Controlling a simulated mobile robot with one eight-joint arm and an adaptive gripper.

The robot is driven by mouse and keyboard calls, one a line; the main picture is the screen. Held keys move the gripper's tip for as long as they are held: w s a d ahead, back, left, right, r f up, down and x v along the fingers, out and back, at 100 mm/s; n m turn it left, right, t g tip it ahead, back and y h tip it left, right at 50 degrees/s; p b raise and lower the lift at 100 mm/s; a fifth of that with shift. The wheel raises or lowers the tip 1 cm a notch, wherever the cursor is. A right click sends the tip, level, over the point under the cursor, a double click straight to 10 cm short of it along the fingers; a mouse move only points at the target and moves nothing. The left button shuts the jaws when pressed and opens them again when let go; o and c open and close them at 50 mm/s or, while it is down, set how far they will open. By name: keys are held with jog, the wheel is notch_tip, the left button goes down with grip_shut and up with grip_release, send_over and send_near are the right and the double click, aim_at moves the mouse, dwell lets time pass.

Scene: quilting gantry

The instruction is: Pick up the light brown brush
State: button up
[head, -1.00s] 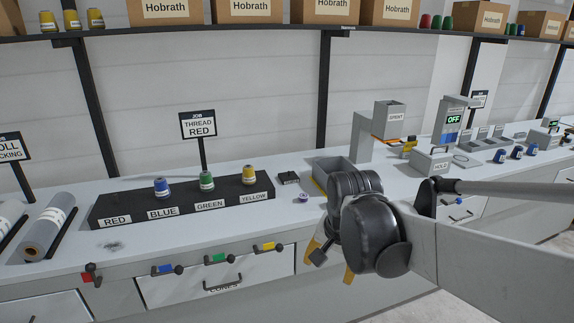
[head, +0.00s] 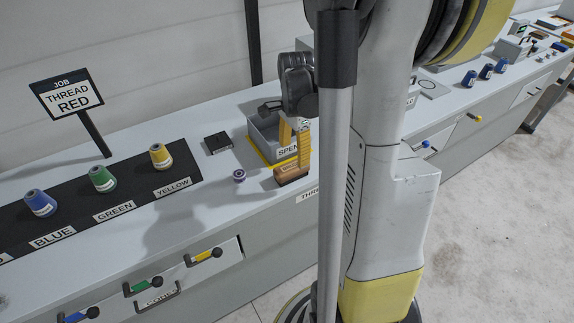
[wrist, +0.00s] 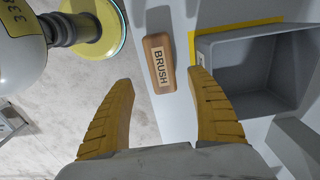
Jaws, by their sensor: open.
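The light brown brush (head: 291,174) lies near the front edge of the worktop, just in front of the grey bin, in the head view. In the wrist view the brush (wrist: 158,64) shows its BRUSH label and lies lengthwise, beyond and between the fingertips. My gripper (wrist: 160,80) is open and empty, its yellow fingers spread to either side of the brush's near end. In the head view my gripper (head: 294,140) hangs right over the brush. Whether a finger touches it I cannot tell.
The grey bin (head: 262,138) with yellow edging stands close behind the brush. A small purple spool (head: 239,176) and a black box (head: 218,143) lie to its left. Blue, green and yellow (head: 161,157) thread cones stand farther left. Open floor (head: 490,190) lies beyond the worktop's front edge.

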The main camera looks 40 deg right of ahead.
aim_at(292, 166)
jog(key=f+b, duration=0.1)
jog(key=f, duration=0.1)
jog(key=f+b, duration=0.1)
jog(key=f, duration=0.2)
jog(key=f+b, duration=0.1)
jog(key=f, duration=0.1)
jog(key=shift+w+a+f, duration=0.2)
jog(key=shift+w+f, duration=0.05)
jog(key=shift+r, duration=0.1)
jog(key=c, duration=1.3)
